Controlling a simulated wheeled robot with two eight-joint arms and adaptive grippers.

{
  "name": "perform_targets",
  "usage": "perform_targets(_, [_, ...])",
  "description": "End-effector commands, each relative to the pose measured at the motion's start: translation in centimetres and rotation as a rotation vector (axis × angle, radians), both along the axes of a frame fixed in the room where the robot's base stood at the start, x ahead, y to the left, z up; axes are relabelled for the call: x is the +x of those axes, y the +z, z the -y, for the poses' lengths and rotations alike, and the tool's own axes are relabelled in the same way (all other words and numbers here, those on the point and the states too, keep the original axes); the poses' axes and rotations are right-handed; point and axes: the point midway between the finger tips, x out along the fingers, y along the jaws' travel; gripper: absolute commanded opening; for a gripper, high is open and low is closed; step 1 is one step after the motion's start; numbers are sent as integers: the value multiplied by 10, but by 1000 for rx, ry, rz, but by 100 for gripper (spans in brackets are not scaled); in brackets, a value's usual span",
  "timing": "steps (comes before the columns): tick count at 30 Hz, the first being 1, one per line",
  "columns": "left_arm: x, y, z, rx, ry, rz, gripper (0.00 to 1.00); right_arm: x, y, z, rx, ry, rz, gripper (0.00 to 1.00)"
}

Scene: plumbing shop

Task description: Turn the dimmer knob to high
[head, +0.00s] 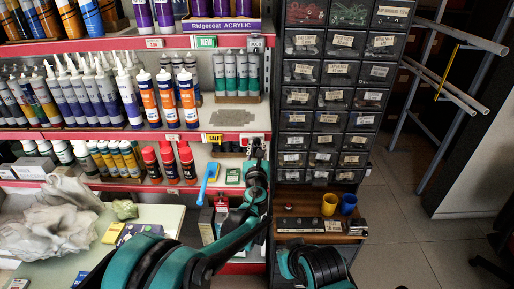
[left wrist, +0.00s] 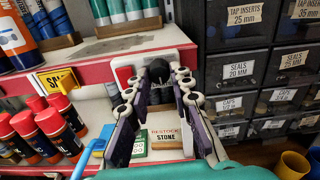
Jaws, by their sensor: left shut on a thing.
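The dimmer knob (left wrist: 157,70) is a dark round knob on a white plate (left wrist: 176,62), mounted at the end of the red-edged shelf. In the left wrist view it sits between the fingertips of my left gripper (left wrist: 158,80), which is shut on it. In the head view my left gripper (head: 256,148) reaches up to the white plate (head: 246,137), and its fingers hide the knob. The knob's pointer and any markings cannot be made out.
Shelves of tubes and bottles (head: 168,98) stand on the left. Labelled black drawers (head: 327,97) stand close on the right. A yellow SALE tag (left wrist: 57,80) sticks out left of my gripper. Below are a yellow cup (head: 329,204) and a blue cup (head: 348,203).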

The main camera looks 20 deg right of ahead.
Motion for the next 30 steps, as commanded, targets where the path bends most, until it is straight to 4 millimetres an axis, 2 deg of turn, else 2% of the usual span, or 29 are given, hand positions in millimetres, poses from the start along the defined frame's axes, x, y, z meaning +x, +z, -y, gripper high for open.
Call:
perform_targets(10, [-1,-1,0,95,-1,26,0,0,0,0,0,0,0,0])
perform_targets(23, [0,-1,0,105,-1,30,0,0,0,0,0,0,0,0])
perform_targets(24, [0,-1,0,105,-1,30,24,0,0,0,0,0,0,0])
perform_targets(25, [0,-1,0,105,-1,30,30,0,0,0,0,0,0,0])
perform_targets(30, [0,-1,0,105,0,30,30,0,0,0,0,0,0,0])
